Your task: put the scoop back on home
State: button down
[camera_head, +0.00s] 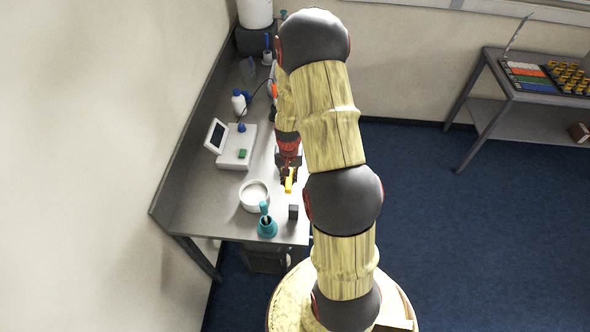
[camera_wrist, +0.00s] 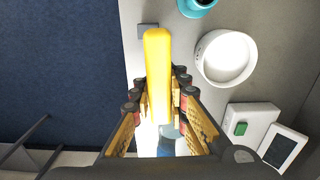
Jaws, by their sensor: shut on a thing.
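The yellow scoop (camera_head: 289,183) is in my gripper (camera_head: 287,172), above the right edge of the grey bench. In the wrist view the scoop (camera_wrist: 157,55) is a long yellow bar reaching forward between the fingers of my gripper (camera_wrist: 157,92). The fingers are shut on it; its lower part is bright and hard to make out. Nothing in view is marked as home. A small dark grey block (camera_head: 293,212) stands near the bench's front right corner, beyond the scoop tip. In the wrist view the block (camera_wrist: 146,30) is partly covered by the scoop.
A white round dish (camera_head: 254,195) and a teal flask-like holder (camera_head: 267,227) stand left of the block. A white device with a screen (camera_head: 236,150) and bottles (camera_head: 239,103) stand farther back. The bench edge (camera_head: 303,238) is close to the block. Another table (camera_head: 530,95) is far right.

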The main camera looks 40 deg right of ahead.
jog(key=shift+s+d+f+p, duration=0.2)
jog(key=shift+d+f+p, duration=0.1)
jog(key=shift+d+f, duration=0.25)
jog(key=shift+s+d+f+p, duration=0.15)
jog(key=shift+d+f+p, duration=0.1)
jog(key=shift+d+f, duration=0.3)
jog(key=shift+f+b, duration=0.15)
jog(key=shift+b, duration=0.2)
jog(key=shift+f+b, duration=3.75)
jog(key=shift+f, duration=0.65)
jog(key=shift+f+b, duration=0.3)
jog(key=shift+f, duration=0.1)
jog(key=c, duration=1.7)
grip_release()
jog(key=shift+o, duration=0.2)
